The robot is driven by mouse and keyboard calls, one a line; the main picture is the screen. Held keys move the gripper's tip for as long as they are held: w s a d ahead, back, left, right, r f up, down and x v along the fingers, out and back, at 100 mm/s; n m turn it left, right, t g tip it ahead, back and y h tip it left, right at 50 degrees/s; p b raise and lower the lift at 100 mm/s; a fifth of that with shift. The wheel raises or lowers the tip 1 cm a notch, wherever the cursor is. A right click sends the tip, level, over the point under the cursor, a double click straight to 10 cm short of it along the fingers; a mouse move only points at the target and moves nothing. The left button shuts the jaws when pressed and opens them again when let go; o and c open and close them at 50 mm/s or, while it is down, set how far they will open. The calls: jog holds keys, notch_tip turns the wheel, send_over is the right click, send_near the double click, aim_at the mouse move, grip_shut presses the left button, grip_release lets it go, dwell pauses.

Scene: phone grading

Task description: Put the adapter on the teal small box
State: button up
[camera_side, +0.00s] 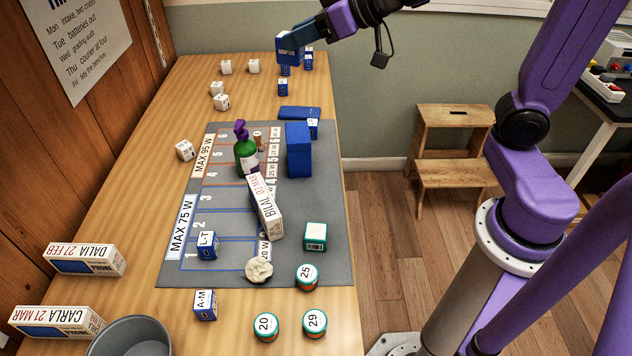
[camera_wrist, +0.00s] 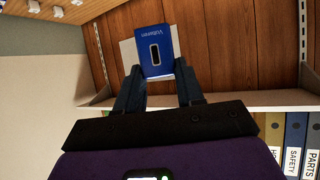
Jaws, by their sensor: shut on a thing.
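My gripper (camera_side: 303,36) is at the far end of the table in the side view, shut on a blue block that I take to be the adapter (camera_side: 289,52). In the wrist view the adapter (camera_wrist: 154,50) has a dark oval slot and white lettering, and sits between the fingers of my gripper (camera_wrist: 160,74). It appears raised above the table. The teal small box (camera_side: 316,236), white with teal edges, rests on the grey mat's near right part, far from my gripper. Nothing is seen on its top except a printed label.
The grey mat (camera_side: 330,268) also bears a green bottle (camera_side: 246,154), a tall blue box (camera_side: 299,150), the BILAL box (camera_side: 265,208) and a crumpled pale lump (camera_side: 259,270). Round tins (camera_side: 307,276) stand nearby. Small blue-and-white boxes (camera_side: 283,88) stand below my gripper.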

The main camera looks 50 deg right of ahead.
jog(key=s+n+g+y, duration=0.6)
jog(key=s+n+g, duration=1.1)
jog(key=s, duration=0.6)
jog(key=t, duration=0.1)
send_over(319, 223)
jog(key=shift+n, duration=0.3)
jog(key=f, duration=2.8)
jog(key=shift+s+d+f, duration=0.15)
jog(key=shift+s+f, duration=0.1)
jog(key=shift+f, duration=0.15)
jog(key=shift+w+f, duration=0.15)
jog(key=shift+f, duration=0.05)
jog(key=shift+w+f, duration=0.1)
jog(key=shift+f, duration=1.5)
